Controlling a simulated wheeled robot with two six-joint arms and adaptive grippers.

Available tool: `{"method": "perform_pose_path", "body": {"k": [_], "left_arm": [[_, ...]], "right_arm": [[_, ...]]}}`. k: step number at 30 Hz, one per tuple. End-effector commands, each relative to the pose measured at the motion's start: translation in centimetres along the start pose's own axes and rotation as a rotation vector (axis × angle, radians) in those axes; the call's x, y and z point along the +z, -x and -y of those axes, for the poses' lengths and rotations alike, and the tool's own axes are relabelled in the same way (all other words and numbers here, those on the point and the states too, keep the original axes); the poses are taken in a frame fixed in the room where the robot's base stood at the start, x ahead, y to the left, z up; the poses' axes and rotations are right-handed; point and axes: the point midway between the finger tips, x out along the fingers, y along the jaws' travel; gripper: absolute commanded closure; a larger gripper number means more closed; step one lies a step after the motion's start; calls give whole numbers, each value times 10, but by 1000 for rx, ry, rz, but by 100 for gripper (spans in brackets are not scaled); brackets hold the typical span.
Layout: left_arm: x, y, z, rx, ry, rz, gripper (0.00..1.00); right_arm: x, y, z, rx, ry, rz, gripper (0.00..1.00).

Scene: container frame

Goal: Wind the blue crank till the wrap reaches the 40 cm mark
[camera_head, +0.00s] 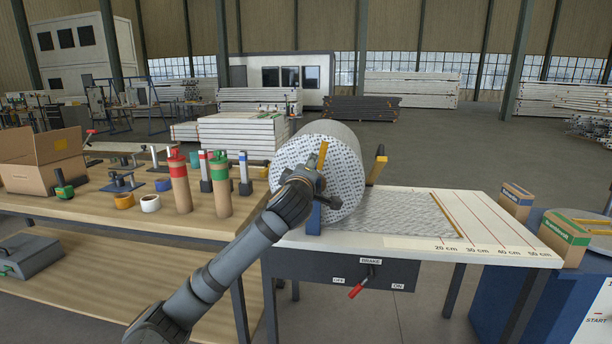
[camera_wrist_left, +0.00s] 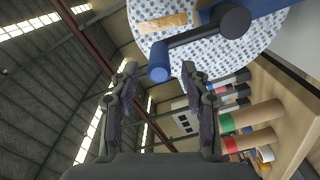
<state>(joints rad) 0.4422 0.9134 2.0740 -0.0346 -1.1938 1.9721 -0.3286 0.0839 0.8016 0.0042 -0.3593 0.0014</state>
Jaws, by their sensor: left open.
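The large bubble-wrap roll (camera_head: 340,150) sits on its stand at the left end of the white table. Its wrap (camera_head: 380,212) lies flat to the right, its front edge under a yellow bar (camera_head: 447,214) near the 20 cm label. The crank's blue handle (camera_wrist_left: 160,62) shows in the left wrist view, on a dark arm in front of the roll's end face. In the head view my arm largely hides the crank. My left gripper (camera_head: 312,187) is near the roll's face. In the wrist view its fingers (camera_wrist_left: 160,85) are open and empty, with the handle just beyond the fingertips.
A red brake lever (camera_head: 357,290) under the table leans toward OFF. A wooden bench (camera_head: 120,210) on the left holds red and green rolls (camera_head: 180,185), tape and clamps. Small boxes (camera_head: 563,237) stand at the right. The scale strip (camera_head: 415,243) is clear.

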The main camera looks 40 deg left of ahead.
Motion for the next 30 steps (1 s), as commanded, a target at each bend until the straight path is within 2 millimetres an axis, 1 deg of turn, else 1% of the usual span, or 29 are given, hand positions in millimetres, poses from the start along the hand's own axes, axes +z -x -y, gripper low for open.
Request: {"method": "perform_pose_path", "body": {"k": [1,5,7,12,18,30], "left_arm": [[1,15,0,4,-15,1,53],[1,42,0,3,-14,1,53],[-2,47,0,3,-12,-5,53],[-2,60,-1,2,-7,-4,53],[0,68,0,0,-3,0,53],[1,68,0,-1,0,0,53]], "right_arm": [[0,0,0,0,0,0,60],[0,0,0,0,0,0,60],[0,0,0,0,0,0,60],[0,0,0,0,0,0,60],[0,0,0,0,0,-1,60],[0,0,0,0,0,-1,60]]}}
